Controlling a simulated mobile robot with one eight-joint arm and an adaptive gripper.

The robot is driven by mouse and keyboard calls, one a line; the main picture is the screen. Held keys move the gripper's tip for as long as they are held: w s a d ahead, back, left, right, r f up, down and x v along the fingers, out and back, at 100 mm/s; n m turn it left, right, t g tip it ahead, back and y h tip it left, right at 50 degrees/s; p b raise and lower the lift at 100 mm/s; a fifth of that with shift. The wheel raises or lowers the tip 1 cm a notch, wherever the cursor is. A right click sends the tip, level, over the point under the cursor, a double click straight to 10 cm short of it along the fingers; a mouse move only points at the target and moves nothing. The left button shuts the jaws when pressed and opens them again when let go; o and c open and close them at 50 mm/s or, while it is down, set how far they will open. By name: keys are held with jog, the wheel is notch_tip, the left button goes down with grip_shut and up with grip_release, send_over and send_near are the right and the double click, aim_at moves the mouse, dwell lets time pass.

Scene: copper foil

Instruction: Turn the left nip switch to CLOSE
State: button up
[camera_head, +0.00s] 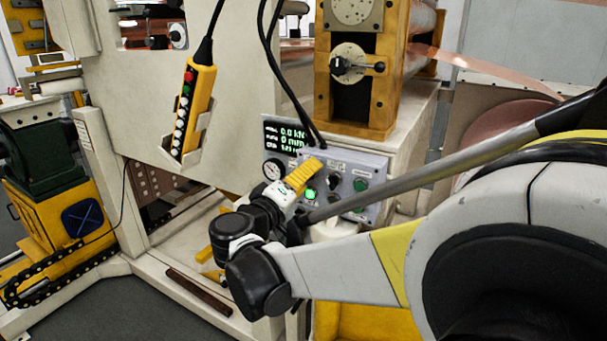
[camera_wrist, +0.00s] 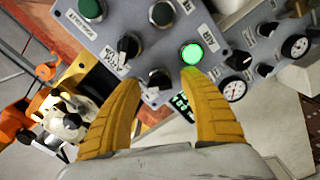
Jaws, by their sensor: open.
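My gripper (camera_wrist: 160,80) is open, with its two yellow fingers spread in front of a grey control panel (camera_wrist: 215,25) in the wrist view. One black rotary switch (camera_wrist: 158,80) shows between the fingertips; I see no clear contact. Another black switch (camera_wrist: 128,45) lies just beyond the left fingertip. A lit green button (camera_wrist: 191,53) is just beyond the right fingertip. In the head view my gripper (camera_head: 305,175) covers part of the panel (camera_head: 376,207).
More black knobs (camera_wrist: 238,60) and a gauge (camera_wrist: 234,89) sit on the panel's right in the wrist view. A digital display (camera_head: 291,137) with hanging cables is above the gripper in the head view. A yellow pendant (camera_head: 193,110) hangs left; a yellow roller frame (camera_head: 385,75) stands behind.

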jog(key=shift+c, duration=0.5)
grip_shut()
jog(key=shift+n, duration=0.4)
jog(key=n, duration=0.5)
jog(key=shift+n+p, duration=0.3)
jog(key=shift+p, duration=0.1)
jog(key=n, duration=0.5)
jog(key=shift+n, duration=0.4)
